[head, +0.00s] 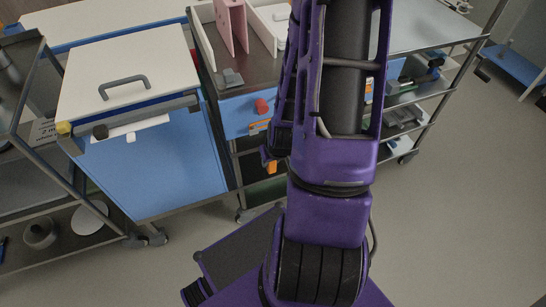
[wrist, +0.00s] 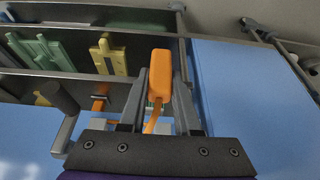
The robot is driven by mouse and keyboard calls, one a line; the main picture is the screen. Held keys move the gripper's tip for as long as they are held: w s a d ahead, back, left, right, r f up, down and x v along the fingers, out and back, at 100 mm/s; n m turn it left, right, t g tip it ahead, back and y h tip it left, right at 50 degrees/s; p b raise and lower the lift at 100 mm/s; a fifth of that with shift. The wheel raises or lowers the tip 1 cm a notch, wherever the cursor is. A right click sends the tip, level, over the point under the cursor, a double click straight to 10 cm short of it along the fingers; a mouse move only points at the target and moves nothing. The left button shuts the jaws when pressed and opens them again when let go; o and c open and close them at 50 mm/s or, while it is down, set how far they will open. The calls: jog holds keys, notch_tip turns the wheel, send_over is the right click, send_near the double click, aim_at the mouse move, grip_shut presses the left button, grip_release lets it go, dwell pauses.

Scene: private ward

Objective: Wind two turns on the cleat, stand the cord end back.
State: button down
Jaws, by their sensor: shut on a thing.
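My gripper (wrist: 159,103) is shut on the orange cord end (wrist: 159,75), a block-like piece held upright between the two grey fingers in the wrist view. A thin orange strip, apparently the cord (wrist: 151,122), runs down from it between the fingers. Left of the gripper, a small orange piece with a grey bar across it (wrist: 99,97) shows near a shelf edge; it may be the cleat, but I cannot tell, nor can I count any turns. In the head view my arm hides the gripper; a small orange part (head: 270,163) shows at the arm's left edge.
A blue cart with a white lid (head: 128,70) stands at the left, beside a drawer unit (head: 235,112) with a dark top. A steel shelf cart (head: 425,90) stands at the right. Green (wrist: 40,50) and yellow (wrist: 107,55) items sit close left of the gripper. Open floor (head: 460,220) lies right.

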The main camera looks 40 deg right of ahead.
jog(key=w+d+p, duration=0.2)
jog(key=w, duration=0.5)
jog(key=s+d, duration=0.2)
jog(key=d, duration=0.5)
notch_tip(320, 180, up, 6)
jog(key=p, duration=0.5)
jog(key=shift+d+r, duration=0.2)
jog(key=shift+d, duration=0.2)
jog(key=shift+s, duration=0.15)
